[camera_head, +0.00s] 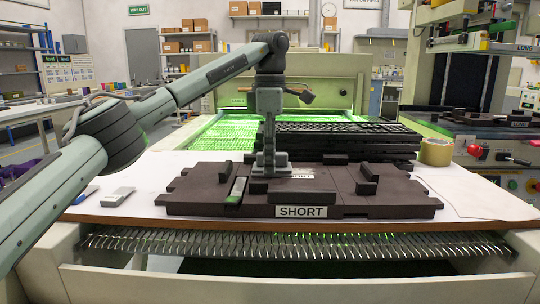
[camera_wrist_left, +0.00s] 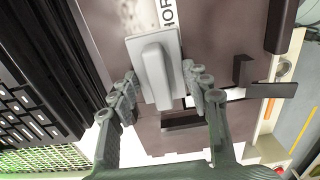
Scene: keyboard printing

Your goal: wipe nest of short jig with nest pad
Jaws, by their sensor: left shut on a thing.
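The short jig (camera_head: 200,185) is a dark brown plate with raised blocks and a white SHORT label on its front edge, lying flat on the table. My left gripper (camera_head: 270,163) points down over the middle of the jig. In the left wrist view its fingers (camera_wrist_left: 160,92) are on both sides of the grey nest pad (camera_wrist_left: 168,42), shut on it. The pad has a raised handle and lies over the jig's brown surface (camera_wrist_left: 205,45); whether it touches is hard to tell. Pale smudges show beside it. My right gripper is not in view.
Black keyboards (camera_head: 340,138) are stacked behind the jig. A tape roll (camera_head: 436,151) stands at the right, and a small grey item (camera_head: 117,196) lies left of the jig. A slim green-marked item (camera_head: 237,190) sits on the jig. White paper (camera_head: 475,190) at the right is clear.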

